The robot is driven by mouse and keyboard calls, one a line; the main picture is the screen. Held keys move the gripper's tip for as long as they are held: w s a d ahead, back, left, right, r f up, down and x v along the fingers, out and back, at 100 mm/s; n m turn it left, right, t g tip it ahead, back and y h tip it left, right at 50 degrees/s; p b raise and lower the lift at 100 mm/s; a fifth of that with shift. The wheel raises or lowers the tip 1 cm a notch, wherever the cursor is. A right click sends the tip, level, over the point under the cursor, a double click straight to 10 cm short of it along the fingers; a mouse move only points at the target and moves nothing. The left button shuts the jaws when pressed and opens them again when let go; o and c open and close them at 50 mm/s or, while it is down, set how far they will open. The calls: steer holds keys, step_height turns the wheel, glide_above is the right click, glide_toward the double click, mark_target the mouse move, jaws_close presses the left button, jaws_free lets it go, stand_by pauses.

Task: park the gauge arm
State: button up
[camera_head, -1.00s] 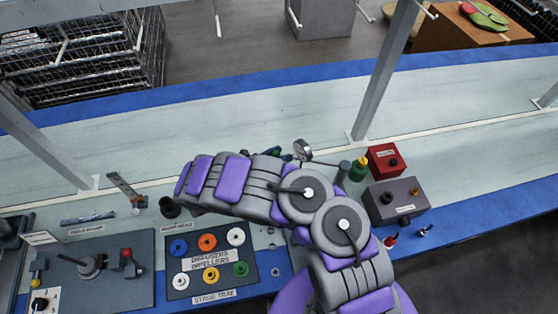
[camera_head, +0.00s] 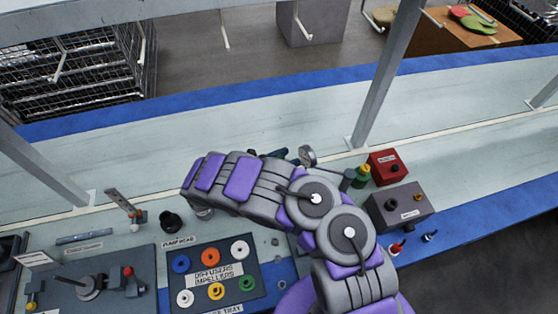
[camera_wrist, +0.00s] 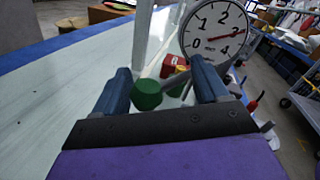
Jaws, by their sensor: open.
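The round white gauge (camera_wrist: 215,30) fills the upper right of the wrist view, with its red needle pointing right. In the head view the gauge (camera_head: 307,156) stands just beyond my arm, seen nearly edge-on. A grey rod near the gauge leads toward a green knob (camera_wrist: 147,93). My gripper (camera_wrist: 162,84) is open, with its two blue fingers on either side of the knob in the wrist view. I cannot tell whether they touch it.
A red box (camera_head: 388,167) and a grey box (camera_head: 400,205) stand right of the gauge. A green-and-yellow bottle-like part (camera_head: 362,175) stands beside them. The tray of coloured rings (camera_head: 214,272) lies at the front left. An upright post (camera_head: 386,80) rises behind the gauge. The bench behind is clear.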

steer(key=shift+d+f, duration=0.1)
steer(key=shift+d, duration=0.45)
